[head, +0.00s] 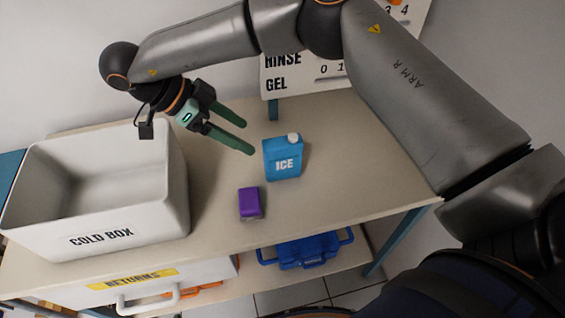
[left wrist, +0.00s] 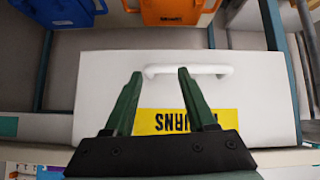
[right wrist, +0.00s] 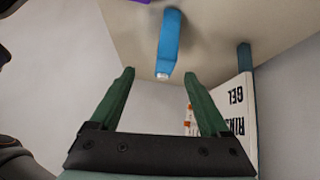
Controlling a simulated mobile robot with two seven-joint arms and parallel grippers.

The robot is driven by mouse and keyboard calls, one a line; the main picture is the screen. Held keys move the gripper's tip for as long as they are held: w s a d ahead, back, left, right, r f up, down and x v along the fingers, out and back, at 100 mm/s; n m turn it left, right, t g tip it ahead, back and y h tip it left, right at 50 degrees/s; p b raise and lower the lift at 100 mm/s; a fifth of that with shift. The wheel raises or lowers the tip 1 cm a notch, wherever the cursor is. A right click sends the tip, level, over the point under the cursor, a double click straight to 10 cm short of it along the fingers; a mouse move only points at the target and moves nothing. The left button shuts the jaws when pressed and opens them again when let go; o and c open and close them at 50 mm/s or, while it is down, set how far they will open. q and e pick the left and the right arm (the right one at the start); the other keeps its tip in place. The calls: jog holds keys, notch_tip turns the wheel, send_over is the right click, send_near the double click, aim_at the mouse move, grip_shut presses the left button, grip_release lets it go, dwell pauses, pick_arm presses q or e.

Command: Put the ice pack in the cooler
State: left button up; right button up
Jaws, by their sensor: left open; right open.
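The blue ice pack (head: 284,160), marked ICE and with a white cap, stands upright on the table. It also shows in the right wrist view (right wrist: 170,45), beyond my fingers. The cooler is a white open box (head: 100,238) marked COLD BOX at the left of the table; the part of its inside that shows is empty. My right gripper (head: 248,138) is open and empty, just left of the ice pack and apart from it in the head view. My left gripper (left wrist: 160,75) is open and empty in front of the RETURNS drawer; the head view does not show it.
A small purple block (head: 250,203) lies on the table (head: 340,180) between the box and the ice pack. A white RETURNS drawer (head: 150,285) and a blue case (head: 305,250) are below. A sign (head: 290,75) stands behind. The table's right side is clear.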

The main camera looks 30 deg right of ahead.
aim_at(273, 143)
jog(key=shift+m+h, duration=0.3)
jog(key=shift+h, duration=0.1)
jog(key=x, duration=0.4)
jog(key=b+x, duration=0.1)
jog(key=x, duration=0.3)
jog(key=w+x, duration=0.1)
jog(key=x, duration=0.3)
jog(key=shift+d+r, duration=0.15)
jog(key=shift+d, duration=0.15)
jog(key=shift+c, duration=0.3)
grip_shut()
